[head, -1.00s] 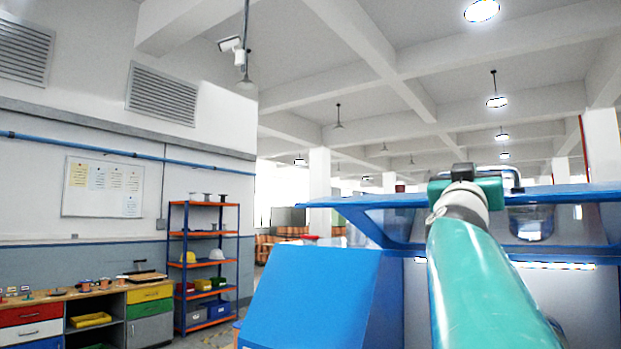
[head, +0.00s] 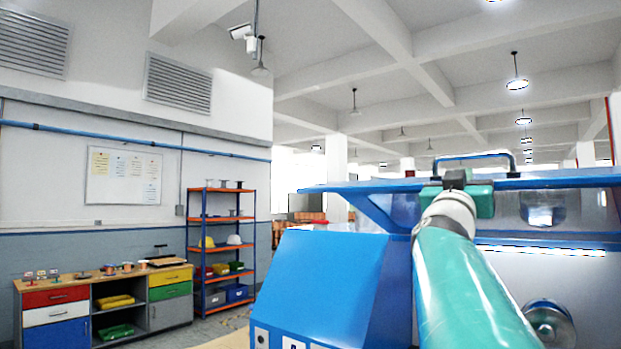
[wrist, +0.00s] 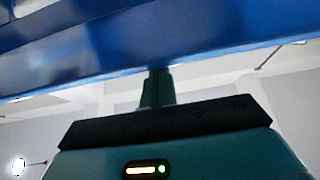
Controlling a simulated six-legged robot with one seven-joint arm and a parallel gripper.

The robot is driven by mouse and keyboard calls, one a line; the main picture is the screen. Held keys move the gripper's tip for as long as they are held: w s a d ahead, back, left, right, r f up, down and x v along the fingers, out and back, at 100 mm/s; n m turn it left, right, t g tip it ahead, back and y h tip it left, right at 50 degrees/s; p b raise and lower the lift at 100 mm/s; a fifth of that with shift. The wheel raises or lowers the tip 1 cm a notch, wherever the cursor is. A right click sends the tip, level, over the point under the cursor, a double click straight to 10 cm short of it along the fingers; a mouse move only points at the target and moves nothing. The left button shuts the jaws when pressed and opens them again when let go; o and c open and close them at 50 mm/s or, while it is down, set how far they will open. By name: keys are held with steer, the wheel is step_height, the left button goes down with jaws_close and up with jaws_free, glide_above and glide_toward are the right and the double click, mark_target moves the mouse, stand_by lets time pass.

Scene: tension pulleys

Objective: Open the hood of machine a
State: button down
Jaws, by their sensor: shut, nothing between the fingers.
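The machine's blue hood edge (head: 560,181) runs level across the right of the head view, with a handle (head: 475,156) on top and a clear panel below it. The hood looks raised at least partly; how far is hard to tell. The machine's blue sloped housing (head: 320,285) carries a partly cut-off label at its bottom. My gripper (head: 455,180) is at the hood edge below the handle; its fingers are hidden there. In the wrist view my gripper (wrist: 158,80) is shut and empty, its tips at the lower edge of the blue hood (wrist: 170,35). Contact is unclear.
A spool (head: 549,325) shows inside the machine at lower right, below a light strip. A workbench with coloured drawers (head: 55,297) and an orange-and-blue shelf (head: 220,250) stand by the left wall. Some floor between shelf and machine looks clear.

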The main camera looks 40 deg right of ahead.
step_height(320, 180, down, 17)
steer(key=a+h, duration=0.1)
steer(key=a, duration=0.1)
stand_by(0.5)
steer(key=shift+r, duration=0.2)
